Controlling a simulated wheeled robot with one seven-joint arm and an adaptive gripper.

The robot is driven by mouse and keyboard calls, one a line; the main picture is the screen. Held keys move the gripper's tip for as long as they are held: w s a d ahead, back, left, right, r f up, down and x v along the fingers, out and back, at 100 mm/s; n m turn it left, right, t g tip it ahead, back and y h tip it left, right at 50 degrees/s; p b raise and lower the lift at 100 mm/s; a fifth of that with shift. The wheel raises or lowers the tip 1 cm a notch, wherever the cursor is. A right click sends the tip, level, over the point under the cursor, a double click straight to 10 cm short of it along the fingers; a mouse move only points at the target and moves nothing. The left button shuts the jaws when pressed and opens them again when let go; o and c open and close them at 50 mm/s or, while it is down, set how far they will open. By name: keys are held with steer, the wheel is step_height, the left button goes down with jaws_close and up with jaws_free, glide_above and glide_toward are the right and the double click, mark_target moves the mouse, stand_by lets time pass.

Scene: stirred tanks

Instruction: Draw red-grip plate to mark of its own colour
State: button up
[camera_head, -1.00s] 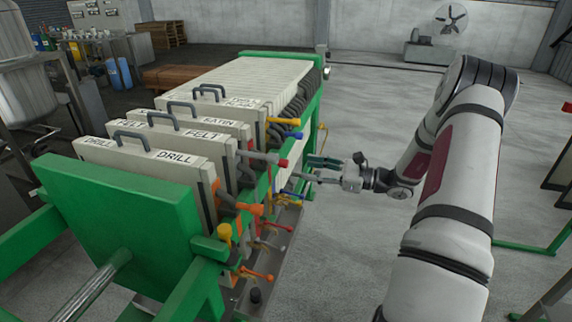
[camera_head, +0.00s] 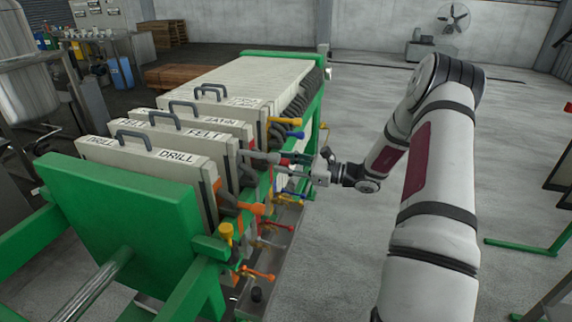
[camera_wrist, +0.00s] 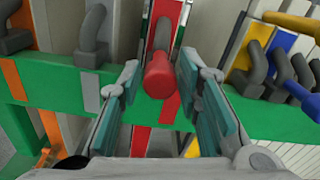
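The plate labelled FELT (camera_head: 207,135) stands upright in the press between the DRILL plate (camera_head: 178,158) and the SATIN plate (camera_head: 218,120). A red band (camera_wrist: 171,108) shows on that rail close behind and below the grip in the wrist view. My gripper (camera_head: 294,165) is at the press's right side. In the wrist view its two fingers (camera_wrist: 158,82) are open, one on each side of the red grip, with gaps visible. The head view partly hides the grip behind the fingers.
Orange (camera_head: 250,208), blue (camera_head: 291,134) and yellow (camera_head: 287,121) grips stick out along the same side. Coloured levers (camera_head: 258,274) sit low over a grey tray. An orange band (camera_wrist: 13,76) marks the rail at left. Open floor lies right of the press.

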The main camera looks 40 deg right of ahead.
jaws_close()
steer(key=shift+w+d+b, duration=0.75)
steer(key=shift+w+d, duration=0.25)
steer(key=shift+d, duration=0.3)
steer(key=o, duration=0.6)
jaws_free()
steer(key=shift+c, duration=0.2)
steer(key=shift+s+d, duration=0.1)
